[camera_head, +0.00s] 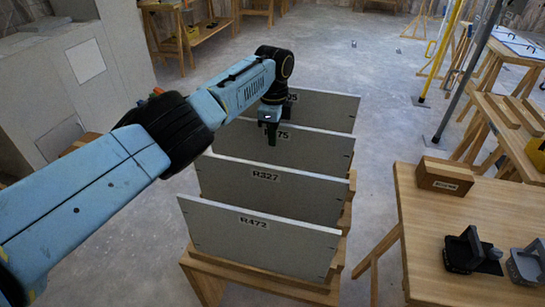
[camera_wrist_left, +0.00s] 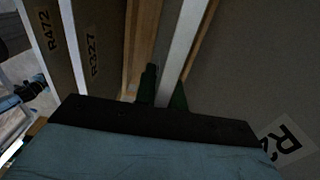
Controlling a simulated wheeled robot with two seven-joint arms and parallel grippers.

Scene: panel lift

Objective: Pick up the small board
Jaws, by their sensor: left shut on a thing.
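Several grey boards stand upright on edge, one behind another, in a wooden rack. From the front they are R472 (camera_head: 258,243), R327 (camera_head: 268,192), a board whose label ends in 75 (camera_head: 310,151) and a rear board whose label ends in 05 (camera_head: 325,108). All look similar in size. My left gripper (camera_head: 271,134) points down at the top edge of the board ending in 75, partly covering its label. In the left wrist view its dark fingers (camera_wrist_left: 164,92) are shut on a pale board edge (camera_wrist_left: 180,42), one on each side. My right gripper is out of view.
The wooden rack (camera_head: 205,273) holds the boards. At right, a wooden table (camera_head: 430,220) carries a wooden block (camera_head: 444,174) and dark devices (camera_head: 468,250). A grey cabinet (camera_head: 70,75) stands at left. Bare floor (camera_head: 365,70) lies beyond the rack.

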